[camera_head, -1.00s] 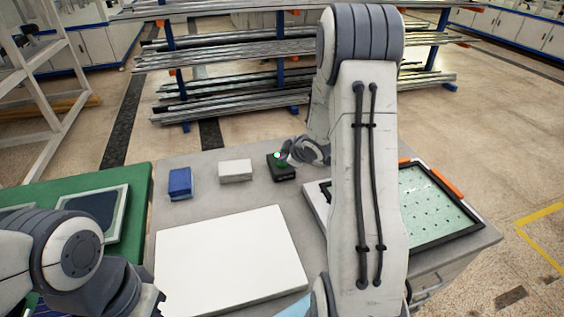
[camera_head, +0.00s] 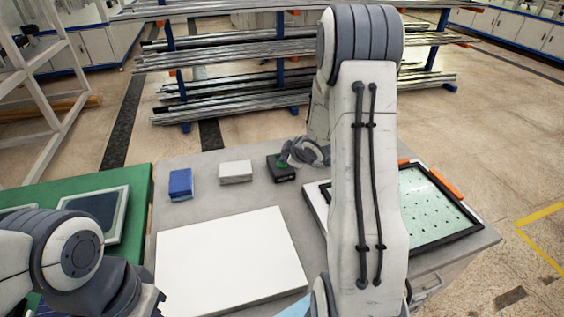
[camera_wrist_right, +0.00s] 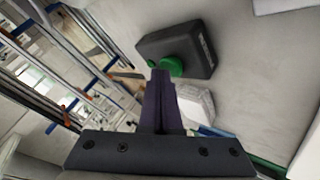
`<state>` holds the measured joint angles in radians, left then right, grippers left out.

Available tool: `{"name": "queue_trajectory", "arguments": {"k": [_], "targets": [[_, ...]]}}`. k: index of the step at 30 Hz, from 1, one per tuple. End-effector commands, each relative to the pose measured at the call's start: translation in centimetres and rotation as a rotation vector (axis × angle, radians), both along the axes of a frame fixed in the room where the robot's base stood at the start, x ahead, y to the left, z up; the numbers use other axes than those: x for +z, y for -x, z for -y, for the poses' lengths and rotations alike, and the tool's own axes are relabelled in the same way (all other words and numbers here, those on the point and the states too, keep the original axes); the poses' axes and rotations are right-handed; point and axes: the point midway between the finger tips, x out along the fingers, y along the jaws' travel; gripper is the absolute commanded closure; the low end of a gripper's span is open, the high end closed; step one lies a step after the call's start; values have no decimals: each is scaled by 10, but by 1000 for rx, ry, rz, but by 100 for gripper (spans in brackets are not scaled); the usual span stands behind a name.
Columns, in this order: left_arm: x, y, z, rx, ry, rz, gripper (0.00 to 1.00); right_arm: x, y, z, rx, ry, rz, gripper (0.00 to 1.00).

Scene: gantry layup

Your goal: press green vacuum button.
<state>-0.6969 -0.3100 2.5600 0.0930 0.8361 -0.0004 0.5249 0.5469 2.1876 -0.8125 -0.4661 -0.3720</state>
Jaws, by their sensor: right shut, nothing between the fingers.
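The black button box (camera_head: 284,173) stands on the grey table near its far edge, with a green button on top. In the right wrist view the box (camera_wrist_right: 192,50) is tilted and the round green button (camera_wrist_right: 171,66) shows beside a smaller green spot. My right gripper (camera_head: 285,160) is at the button. Its closed, empty fingertips (camera_wrist_right: 162,73) overlap the button's edge in the wrist view; I cannot tell for certain whether they touch it. My left arm shows at the lower left, but its gripper is out of view.
A blue box (camera_head: 180,184) and a white box (camera_head: 236,172) stand left of the button box. A large white panel (camera_head: 230,262) covers the table's front. A black-framed tray (camera_head: 447,241) lies at the right. A green mat (camera_head: 132,190) is at the left.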

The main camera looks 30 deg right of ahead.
Motion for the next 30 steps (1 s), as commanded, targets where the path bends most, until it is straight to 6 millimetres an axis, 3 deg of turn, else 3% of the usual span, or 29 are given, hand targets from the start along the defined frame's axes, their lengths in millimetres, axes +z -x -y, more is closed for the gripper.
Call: {"name": "queue_trajectory", "arguments": {"k": [18, 30], "targets": [[56, 0, 0, 0, 0, 0, 100, 59, 0, 0, 1, 1, 1, 100], [57, 0, 0, 0, 0, 0, 100, 60, 0, 0, 1, 1, 1, 100]]}}
